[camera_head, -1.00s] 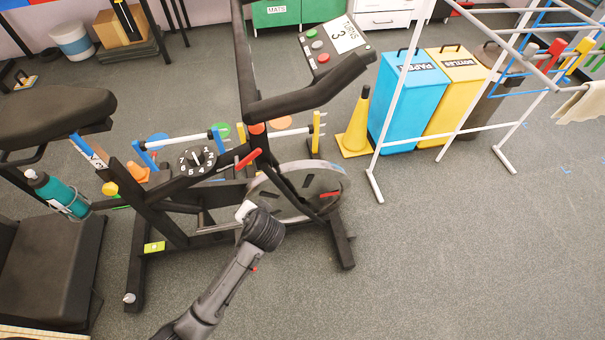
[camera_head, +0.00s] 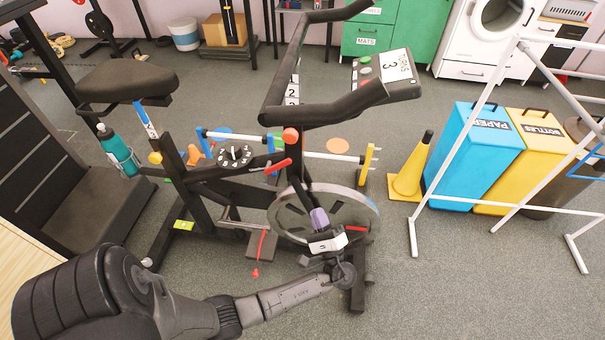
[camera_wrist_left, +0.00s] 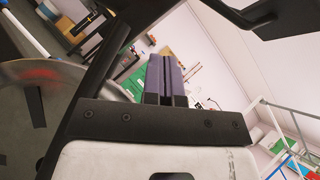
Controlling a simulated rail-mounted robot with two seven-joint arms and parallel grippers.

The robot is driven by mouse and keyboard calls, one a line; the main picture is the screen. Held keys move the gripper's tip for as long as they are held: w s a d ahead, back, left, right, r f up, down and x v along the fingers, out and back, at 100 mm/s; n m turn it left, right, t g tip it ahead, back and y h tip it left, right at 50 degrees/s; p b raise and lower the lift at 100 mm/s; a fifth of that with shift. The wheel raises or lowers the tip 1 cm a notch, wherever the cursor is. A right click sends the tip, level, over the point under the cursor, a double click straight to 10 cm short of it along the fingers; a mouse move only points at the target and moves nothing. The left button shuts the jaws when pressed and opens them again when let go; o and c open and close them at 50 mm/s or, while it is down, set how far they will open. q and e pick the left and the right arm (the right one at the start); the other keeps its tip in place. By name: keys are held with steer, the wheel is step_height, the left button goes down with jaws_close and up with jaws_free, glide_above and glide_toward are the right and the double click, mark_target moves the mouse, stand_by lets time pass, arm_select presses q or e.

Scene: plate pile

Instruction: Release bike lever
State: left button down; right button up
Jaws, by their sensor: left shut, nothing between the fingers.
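The exercise bike (camera_head: 225,182) stands on the grey floor. A red lever (camera_head: 278,166) sticks out from its frame, just right of the numbered dial (camera_head: 235,156). The metal flywheel (camera_head: 362,207) is below and to the right of the lever. My left gripper (camera_head: 319,217) is in front of the flywheel, lower and to the right of the red lever and apart from it. Its purple fingers are shut and empty; they also show in the left wrist view (camera_wrist_left: 166,78), pointing away past the bike's dark frame. The lever is not clearly seen in the wrist view. My right gripper is out of view.
A yellow cone (camera_head: 409,170), a blue paper bin (camera_head: 474,155) and a yellow bottles bin (camera_head: 530,160) stand to the right, behind a white rack (camera_head: 470,117). The black handlebar (camera_head: 325,108) overhangs the lever area. Floor in front of the bike is clear at right.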

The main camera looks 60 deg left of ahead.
arm_select(q)
steer(key=shift+m, duration=0.4)
steer(key=shift+a, duration=0.1)
steer(key=p, duration=0.2)
glide_toward(291, 161)
steer(key=w+a, duration=0.3)
steer(key=a, duration=0.1)
steer(key=shift+s+a+r+p, duration=0.15)
steer(key=shift+s+a+r, duration=0.3)
steer(key=shift+a+r, duration=0.15)
steer(key=shift+s+a+r+p, duration=0.15)
steer(key=shift+s+a+r, duration=0.35)
steer(key=shift+r, duration=0.15)
